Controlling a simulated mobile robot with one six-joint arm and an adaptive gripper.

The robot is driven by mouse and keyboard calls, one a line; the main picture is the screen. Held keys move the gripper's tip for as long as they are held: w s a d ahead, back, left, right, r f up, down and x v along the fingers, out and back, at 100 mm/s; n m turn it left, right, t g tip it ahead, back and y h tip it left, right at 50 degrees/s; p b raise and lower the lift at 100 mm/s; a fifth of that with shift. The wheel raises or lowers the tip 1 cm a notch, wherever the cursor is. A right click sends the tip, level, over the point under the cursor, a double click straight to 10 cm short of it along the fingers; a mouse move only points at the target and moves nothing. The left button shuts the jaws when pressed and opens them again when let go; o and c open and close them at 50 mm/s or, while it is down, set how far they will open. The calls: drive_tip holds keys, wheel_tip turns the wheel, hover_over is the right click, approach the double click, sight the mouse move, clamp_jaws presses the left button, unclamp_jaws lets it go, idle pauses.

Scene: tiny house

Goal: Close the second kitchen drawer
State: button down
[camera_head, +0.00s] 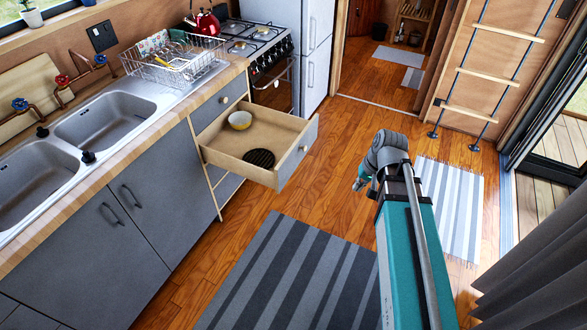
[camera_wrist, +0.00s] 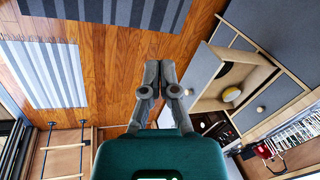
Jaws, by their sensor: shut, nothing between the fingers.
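The second kitchen drawer (camera_head: 297,158) is pulled far out of the grey cabinet, below a shut top drawer (camera_head: 218,103). The open drawer (camera_wrist: 208,67) shows right of the fingers there, with the bowl (camera_wrist: 231,94) inside.
A stove (camera_head: 272,75) stands beyond the drawer. The sink (camera_head: 100,125) and dish rack (camera_head: 174,62) are on the counter. A striped rug (camera_head: 290,275) lies on the floor in front of the cabinets. Wooden floor (camera_head: 325,180) is clear between drawer and gripper. A ladder (camera_head: 490,75) is at right.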

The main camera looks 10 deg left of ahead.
sight(287, 158)
drive_tip(key=w+a+f+m+t+y+b, duration=0.1)
drive_tip(key=w+a+f+t+y+b, duration=0.1)
drive_tip(key=w+f+b, duration=0.6)
drive_tip(key=w+a+f+m+t+y+b, duration=0.1)
drive_tip(key=w+a+f+y+b, duration=0.4)
drive_tip(key=w+b, duration=0.5)
drive_tip(key=w+a+f+m+t+y+b, duration=0.2)
drive_tip(key=w+f+y+b, duration=0.4)
drive_tip(key=b, duration=1.7)
drive_tip(key=w+a+f, duration=0.1)
drive_tip(key=w+f, duration=0.2)
drive_tip(key=f, duration=0.3)
drive_tip(key=shift+w+a+t+y, duration=0.3)
drive_tip(key=shift+w+a+y, duration=0.05)
drive_tip(key=shift+a+y, duration=0.05)
drive_tip(key=shift+a+r, duration=0.1)
drive_tip(key=shift+a, duration=0.05)
drive_tip(key=x, duration=1.3)
drive_tip(key=shift+w+a, duration=0.1)
drive_tip(key=shift+a, duration=0.25)
